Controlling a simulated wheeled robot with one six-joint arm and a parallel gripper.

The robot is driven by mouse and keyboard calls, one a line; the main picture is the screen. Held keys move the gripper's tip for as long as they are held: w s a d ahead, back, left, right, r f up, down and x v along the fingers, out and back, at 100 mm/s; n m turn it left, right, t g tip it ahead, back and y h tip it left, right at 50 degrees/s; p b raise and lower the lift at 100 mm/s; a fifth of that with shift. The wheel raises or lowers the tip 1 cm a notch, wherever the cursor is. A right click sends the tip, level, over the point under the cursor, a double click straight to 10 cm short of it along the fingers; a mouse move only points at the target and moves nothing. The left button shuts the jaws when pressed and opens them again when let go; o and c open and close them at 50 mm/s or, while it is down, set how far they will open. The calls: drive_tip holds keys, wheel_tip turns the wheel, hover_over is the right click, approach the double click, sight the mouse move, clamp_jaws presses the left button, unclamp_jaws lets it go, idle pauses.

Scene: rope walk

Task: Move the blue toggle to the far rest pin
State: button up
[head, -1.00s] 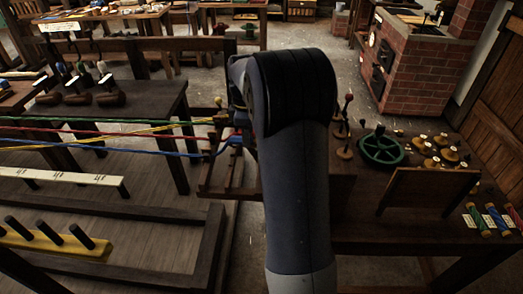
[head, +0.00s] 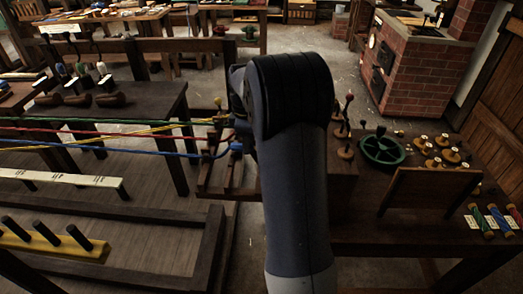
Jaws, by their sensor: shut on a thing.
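The blue toggle (head: 236,147) shows as a small blue piece at the end of the blue rope (head: 130,150), just left of my arm, over a dark wooden rack (head: 228,180). The rope sags in a loop before it. My gripper (head: 243,132) is mostly hidden behind my arm; its dark end shows at the blue piece and is shut on it. The fingertips cannot be made out. Dark upright pegs (head: 45,230) stand on a yellow bar at lower left. I cannot tell which pin is the far rest pin.
Green, red and yellow ropes run left beside the blue one; a yellow end piece (head: 219,121) sits on the rack. On the right bench are a green wheel (head: 383,147), several spools and a dark board (head: 430,188). A brick stove (head: 425,65) stands behind.

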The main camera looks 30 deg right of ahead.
idle(0.4)
drive_tip(key=o, duration=0.9)
wheel_tip(320, 180, up, 8)
drive_tip(key=p, duration=0.7)
drive_tip(key=shift+f, duration=0.15)
wheel_tip(320, 180, down, 8)
drive_tip(key=b, duration=0.6)
drive_tip(key=shift+b, duration=0.4)
